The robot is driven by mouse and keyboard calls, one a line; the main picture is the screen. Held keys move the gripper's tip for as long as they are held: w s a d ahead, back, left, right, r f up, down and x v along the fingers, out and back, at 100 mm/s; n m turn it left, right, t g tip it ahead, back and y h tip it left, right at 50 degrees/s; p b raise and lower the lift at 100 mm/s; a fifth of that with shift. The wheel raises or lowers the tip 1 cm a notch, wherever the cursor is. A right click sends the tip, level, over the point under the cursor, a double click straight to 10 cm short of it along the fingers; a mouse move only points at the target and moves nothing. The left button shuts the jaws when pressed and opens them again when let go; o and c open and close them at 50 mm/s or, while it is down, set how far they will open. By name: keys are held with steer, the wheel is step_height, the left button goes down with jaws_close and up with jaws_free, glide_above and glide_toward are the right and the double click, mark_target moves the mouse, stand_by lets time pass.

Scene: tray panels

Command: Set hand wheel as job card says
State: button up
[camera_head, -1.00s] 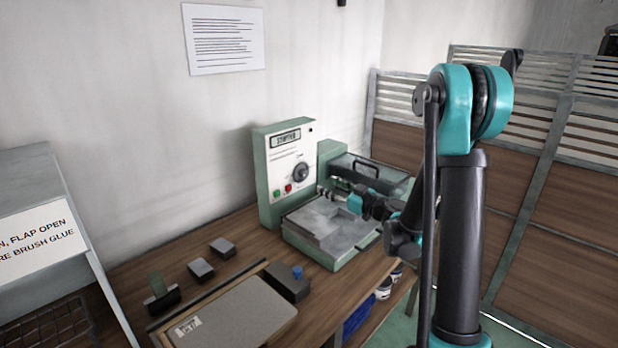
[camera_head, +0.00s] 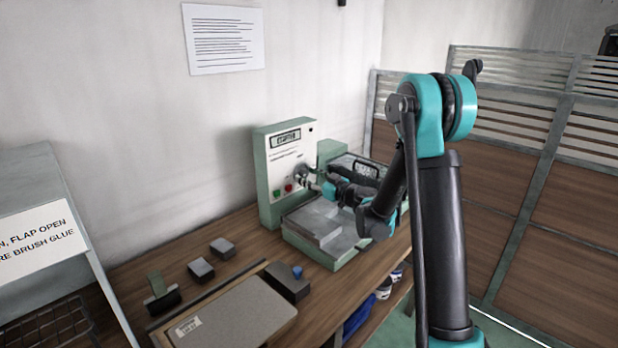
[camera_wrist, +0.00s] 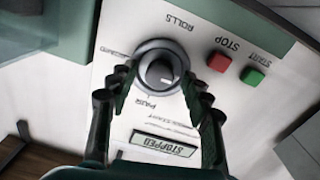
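A round dial (camera_wrist: 161,70) with a dark centre grip and a pale ring sits on the white panel face of a green machine (camera_head: 267,190). It is labelled ROLLS and appears upside down in the wrist view. My gripper (camera_wrist: 158,76) is open, with one finger on each side of the dial; contact cannot be told. In the head view my gripper (camera_head: 312,181) is at the panel and partly covers the dial. The display (camera_wrist: 165,145) reads STOPPED. A printed sheet (camera_head: 224,40) hangs on the wall, its text too small to read.
Red STOP (camera_wrist: 219,62) and green START (camera_wrist: 252,76) buttons sit close beside the dial. A grey block (camera_head: 313,230) lies on the machine's bed. A board (camera_head: 240,315), small blocks and a shelf sign (camera_head: 38,238) are to the left. A partition (camera_head: 550,200) stands at right.

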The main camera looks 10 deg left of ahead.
jaws_close()
steer(key=shift+m, duration=0.4)
steer(key=m, duration=0.3)
steer(key=shift+m, duration=0.3)
steer(key=m, duration=0.8)
steer(key=shift+m+g, duration=0.3)
steer(key=shift+m, duration=2.2)
